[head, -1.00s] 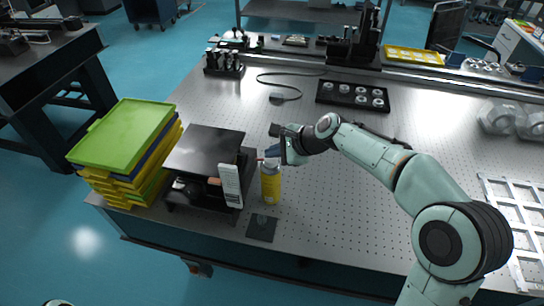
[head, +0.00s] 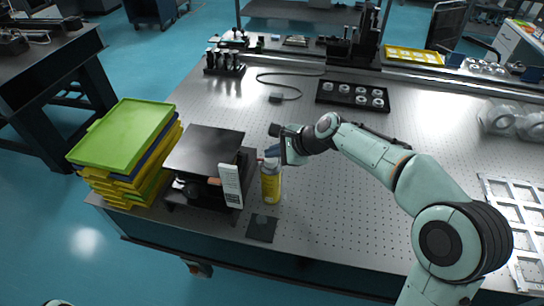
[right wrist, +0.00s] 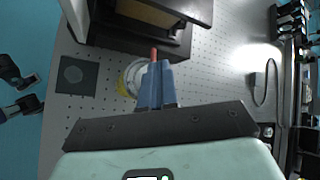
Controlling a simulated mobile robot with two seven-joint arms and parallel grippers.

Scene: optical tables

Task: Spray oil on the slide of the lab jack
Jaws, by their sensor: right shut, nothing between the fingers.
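The lab jack (head: 207,148), with a dark flat top plate, stands near the table's front left. Its slide is not clearly distinguishable. A yellow spray can (head: 270,186) stands upright on the table just right of it. The can's pale round top (right wrist: 131,78) shows partly behind the fingers in the right wrist view. A red nozzle piece (right wrist: 154,53) shows beyond the fingertips, pointing toward the jack. My right gripper (head: 271,151) is shut and empty, with its blue fingers at the can's top. I cannot tell whether they touch it. My left gripper does not show in the head view.
A stack of green, blue and yellow trays (head: 122,140) stands left of the jack. A white panel (head: 230,186) stands at the jack's front right. A dark square plate (head: 262,229) lies near the front edge. A black tray with round parts (head: 340,97) lies behind.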

